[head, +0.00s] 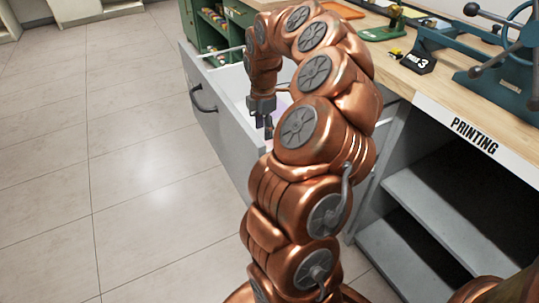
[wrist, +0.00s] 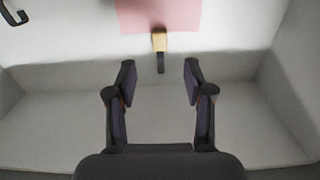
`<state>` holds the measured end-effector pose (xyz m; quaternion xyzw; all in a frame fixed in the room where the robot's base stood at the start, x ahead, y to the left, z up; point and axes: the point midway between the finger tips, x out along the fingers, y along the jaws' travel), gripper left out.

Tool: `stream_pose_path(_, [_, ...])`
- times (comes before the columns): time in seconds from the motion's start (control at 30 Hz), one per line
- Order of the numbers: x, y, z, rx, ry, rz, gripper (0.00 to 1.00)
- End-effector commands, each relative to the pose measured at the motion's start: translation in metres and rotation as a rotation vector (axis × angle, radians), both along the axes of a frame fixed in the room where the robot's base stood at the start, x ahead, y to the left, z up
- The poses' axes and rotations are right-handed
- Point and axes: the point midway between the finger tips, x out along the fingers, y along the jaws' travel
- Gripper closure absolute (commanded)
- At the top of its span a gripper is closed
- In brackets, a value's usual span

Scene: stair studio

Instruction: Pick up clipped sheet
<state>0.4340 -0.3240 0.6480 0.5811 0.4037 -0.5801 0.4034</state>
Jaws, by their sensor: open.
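A pink sheet (wrist: 160,12) lies on the pale floor of an open drawer, at the top of the wrist view and cut off by its edge. A clip (wrist: 160,44), tan with a dark end, sits at the sheet's near edge. My gripper (wrist: 159,82) is open and empty, its fingers on either side of the clip's line and short of the sheet. The height of the fingertips above the drawer floor is hard to tell. In the head view my gripper (head: 263,122) reaches into the drawer, and my arm hides most of the inside.
The drawer (head: 222,122) is pulled out, its walls close around my gripper. A dark hooked thing (wrist: 14,14) shows at the wrist view's top left. A workbench with tools and a PRINTING sign (head: 474,135) stands right; clear tiled floor lies left.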

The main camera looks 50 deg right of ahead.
Motion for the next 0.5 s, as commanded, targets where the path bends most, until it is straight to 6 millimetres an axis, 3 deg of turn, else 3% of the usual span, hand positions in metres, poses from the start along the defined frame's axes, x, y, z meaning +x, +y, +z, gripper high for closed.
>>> stream_pose_path(0.5, [-0.009,-0.012,-0.040,-0.001,0.003,-0.018,0.48])
